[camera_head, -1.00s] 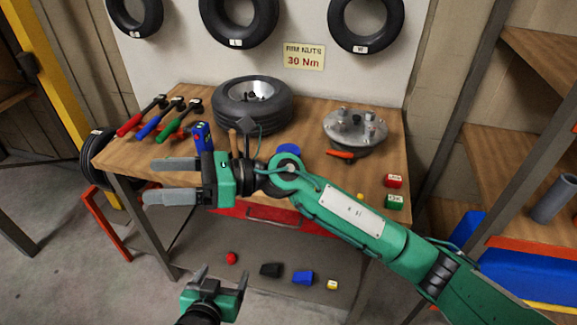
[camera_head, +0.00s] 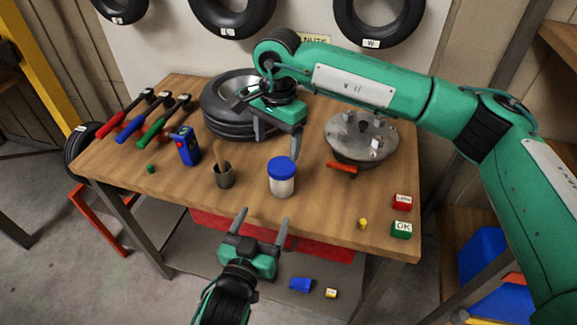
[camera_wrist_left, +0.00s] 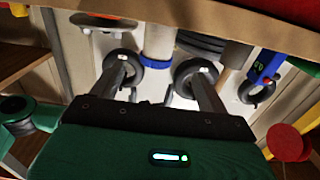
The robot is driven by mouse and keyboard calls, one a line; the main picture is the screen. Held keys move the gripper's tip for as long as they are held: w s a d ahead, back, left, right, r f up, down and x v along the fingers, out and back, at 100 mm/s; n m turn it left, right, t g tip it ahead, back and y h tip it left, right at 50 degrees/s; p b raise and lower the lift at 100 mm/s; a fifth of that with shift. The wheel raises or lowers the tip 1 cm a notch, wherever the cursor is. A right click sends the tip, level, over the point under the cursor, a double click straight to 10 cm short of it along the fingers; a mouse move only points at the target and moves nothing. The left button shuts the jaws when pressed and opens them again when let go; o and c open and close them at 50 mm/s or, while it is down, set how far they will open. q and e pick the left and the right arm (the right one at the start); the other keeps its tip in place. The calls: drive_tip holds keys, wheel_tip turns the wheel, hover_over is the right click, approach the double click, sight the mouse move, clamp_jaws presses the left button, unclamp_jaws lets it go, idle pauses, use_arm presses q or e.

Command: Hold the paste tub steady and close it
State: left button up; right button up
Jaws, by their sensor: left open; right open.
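The paste tub (camera_head: 282,186) is a whitish cylinder standing upright on the wooden bench near its front. Its blue lid (camera_head: 282,167) sits on top; I cannot tell whether it is tight. My left gripper (camera_head: 262,220) is open and empty in front of the bench's front edge, below and left of the tub. In the left wrist view the tub (camera_wrist_left: 158,38) appears upside down beyond the open fingers, between them, with the lid (camera_wrist_left: 156,62) lowest. My right gripper (camera_head: 277,141) is open and empty, pointing down behind and above the tub, apart from the lid.
A cup with brushes (camera_head: 223,175) and a blue device (camera_head: 186,146) stand left of the tub. A tyre (camera_head: 228,122) lies behind, and a metal hub (camera_head: 360,138) with an orange-handled tool stands right.

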sight(278, 184)
drive_tip(key=shift+w+d+r, duration=0.25)
drive_tip(key=shift+w+d, duration=0.1)
drive_tip(key=shift+d+r+h, duration=0.1)
drive_tip(key=shift+r+h, duration=0.05)
drive_tip(key=shift+h, duration=0.15)
use_arm(q)
drive_tip(key=shift+d+r, duration=0.1)
drive_tip(key=shift+r, duration=0.15)
drive_tip(key=shift+w, duration=0.15)
drive_tip(key=x, duration=1.3)
drive_tip(key=shift+w+d, duration=0.1)
drive_tip(key=shift+w, duration=0.25)
drive_tip(key=shift+c, duration=0.5)
clamp_jaws()
use_arm(e)
drive_tip(key=n, duration=1.3)
drive_tip(key=shift+n, duration=0.3)
